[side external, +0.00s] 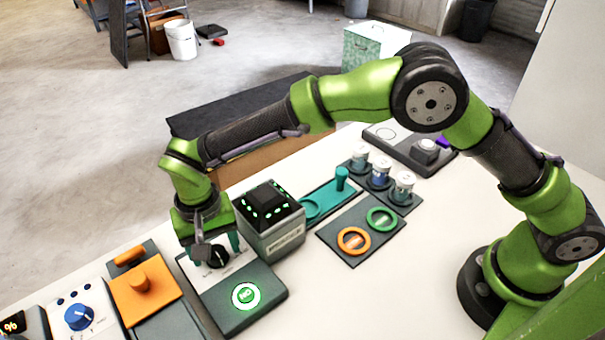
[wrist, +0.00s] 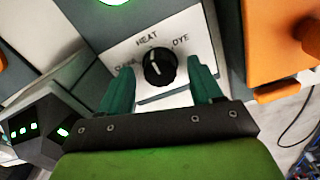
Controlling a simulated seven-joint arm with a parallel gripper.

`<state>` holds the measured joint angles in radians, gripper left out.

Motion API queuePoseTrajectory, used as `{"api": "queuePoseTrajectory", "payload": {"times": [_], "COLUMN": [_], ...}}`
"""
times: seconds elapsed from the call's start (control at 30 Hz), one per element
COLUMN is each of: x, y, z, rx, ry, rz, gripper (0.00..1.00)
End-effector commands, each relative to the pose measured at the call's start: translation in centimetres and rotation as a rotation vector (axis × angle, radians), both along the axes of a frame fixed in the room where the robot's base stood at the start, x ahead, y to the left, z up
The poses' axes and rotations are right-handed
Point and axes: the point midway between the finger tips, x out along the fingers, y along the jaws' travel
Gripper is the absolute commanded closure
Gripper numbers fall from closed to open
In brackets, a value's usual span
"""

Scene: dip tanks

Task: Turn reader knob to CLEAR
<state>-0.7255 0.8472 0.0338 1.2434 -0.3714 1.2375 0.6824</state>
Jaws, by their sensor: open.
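The black knob (side external: 218,257) sits on a pale dial plate on a dark grey panel, low and left of centre in the side view. In the wrist view the knob (wrist: 160,67) has a white pointer line aimed roughly up at the HEAT label. DYE is printed to its right. The label to its left is too small and partly covered to read surely. My gripper (side external: 210,244) is over this panel. In the wrist view my gripper (wrist: 162,80) is open, its teal fingers on either side of the knob with gaps showing.
A glowing green button (side external: 246,295) is on the same panel. A dark box with green lights (side external: 270,215) stands close on the right. An orange block with a knob (side external: 144,290) and a blue knob (side external: 79,317) are to the left. Orange (side external: 353,240) and green rings lie further right.

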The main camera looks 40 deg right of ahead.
Motion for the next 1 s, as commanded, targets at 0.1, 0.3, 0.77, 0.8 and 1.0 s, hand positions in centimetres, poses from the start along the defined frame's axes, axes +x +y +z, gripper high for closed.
{"api": "queuePoseTrajectory", "payload": {"times": [0.1, 0.3, 0.77, 0.8, 1.0], "x": [0.00, 0.00, 0.01, 0.01, 0.03], "y": [0.00, 0.01, 0.02, 0.01, -0.01], "z": [-0.24, -0.21, -0.15, -0.15, -0.13], "rx": [0.001, 0.001, 0.001, 0.001, 0.001], "ry": [0.000, 0.000, 0.000, 0.000, -0.001], "rz": [-0.001, 0.000, 0.002, 0.005, 0.053], "gripper": [0.35, 0.37, 0.91, 0.91, 0.91]}}
